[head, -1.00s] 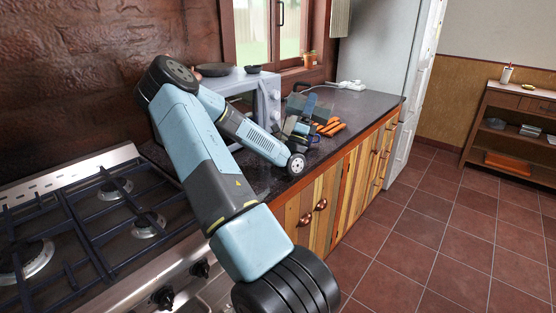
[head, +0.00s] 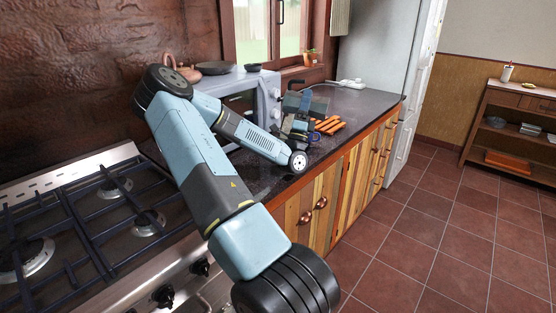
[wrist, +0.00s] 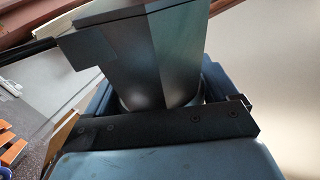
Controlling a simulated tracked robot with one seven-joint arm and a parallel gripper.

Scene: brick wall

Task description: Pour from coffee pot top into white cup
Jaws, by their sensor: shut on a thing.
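The coffee pot top (head: 306,103) is a dark grey, faceted metal body with a black handle, held above the counter. It also fills the upper middle of the wrist view (wrist: 165,55), where its flat faces and a dark handle at left show. My gripper (head: 299,122) is shut on it; the fingers are mostly hidden behind the pot and my wrist. I cannot make out a white cup in either view; it may be hidden by my arm or the pot.
A white power strip (head: 351,84) lies farther back. A microwave (head: 268,95) with dishes on top stands behind my arm. A gas stove (head: 75,220) is at left.

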